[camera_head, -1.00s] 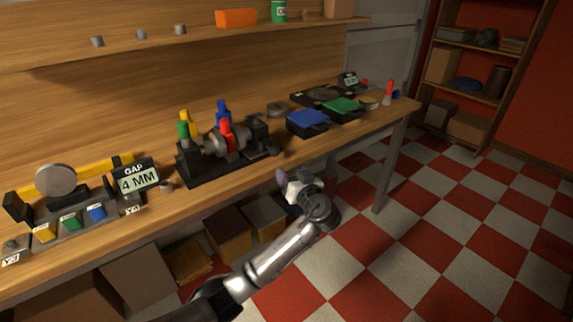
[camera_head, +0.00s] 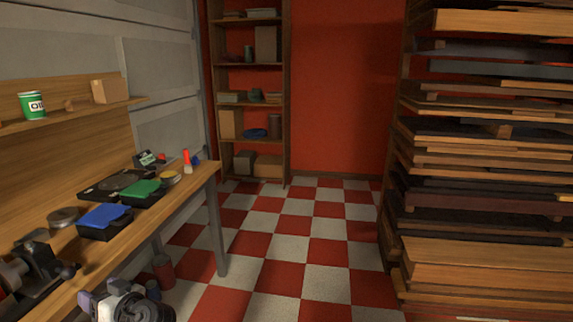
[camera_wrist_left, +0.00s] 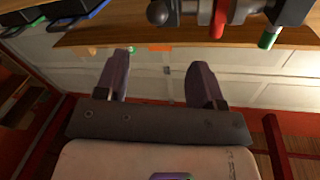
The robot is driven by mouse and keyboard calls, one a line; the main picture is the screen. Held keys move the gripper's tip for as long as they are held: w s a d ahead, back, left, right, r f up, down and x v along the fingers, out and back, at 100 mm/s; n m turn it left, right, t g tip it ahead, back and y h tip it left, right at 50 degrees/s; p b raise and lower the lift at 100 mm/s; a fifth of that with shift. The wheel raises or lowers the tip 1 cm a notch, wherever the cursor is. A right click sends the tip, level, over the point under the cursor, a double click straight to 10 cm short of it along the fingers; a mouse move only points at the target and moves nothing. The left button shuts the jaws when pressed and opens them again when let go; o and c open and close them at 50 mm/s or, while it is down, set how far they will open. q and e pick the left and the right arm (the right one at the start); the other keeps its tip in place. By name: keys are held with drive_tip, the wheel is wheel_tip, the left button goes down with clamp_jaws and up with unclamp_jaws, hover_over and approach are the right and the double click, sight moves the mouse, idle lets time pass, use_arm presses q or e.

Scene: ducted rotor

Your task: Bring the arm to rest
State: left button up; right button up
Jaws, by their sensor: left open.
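My left gripper (camera_head: 112,300) shows at the bottom left of the head view, in front of the workbench's front edge, with nothing seen in it. In the left wrist view its two fingers (camera_wrist_left: 160,82) stand wide apart, and the space between them is empty. The workbench (camera_head: 140,221) runs along the left of the head view. My gripper appears apart from the bench and from everything on it. My right gripper is not in view.
A blue-topped box (camera_head: 104,220) and a green-topped box (camera_head: 142,192) sit on the bench. A dark clamp fixture (camera_head: 38,268) stands near the gripper. A stacked lumber rack (camera_head: 490,200) fills the right side. The checkered floor (camera_head: 300,240) between is clear.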

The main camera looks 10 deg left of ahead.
use_arm(q)
drive_tip(key=s+d+r+m+t+h+p, duration=0.1)
drive_tip(key=s+d+m+t+h+p, duration=0.25)
drive_tip(key=d+m+h, duration=0.45)
drive_tip(key=s+d+m+t+h+p, duration=0.2)
drive_tip(key=d+m+t+h, duration=0.3)
drive_tip(key=d, duration=0.6)
drive_tip(key=s+d+f+g+h+p, duration=0.25)
drive_tip(key=s+p, duration=0.25)
drive_tip(key=s, duration=0.5)
drive_tip(key=s+d+f+g+h+p, duration=0.1)
drive_tip(key=s+d+f+g+p, duration=0.15)
drive_tip(key=s+p, duration=0.55)
drive_tip(key=s+d+f+g+h+p, duration=0.1)
drive_tip(key=s+d+g+p, duration=0.25)
drive_tip(key=s, duration=0.75)
wheel_tip(320, 180, up, 37)
drive_tip(key=p, duration=3.7)
drive_tip(key=shift+s+a+m, duration=0.15)
drive_tip(key=shift+a+m, duration=0.15)
drive_tip(key=shift+a, duration=0.05)
drive_tip(key=shift+r, duration=0.1)
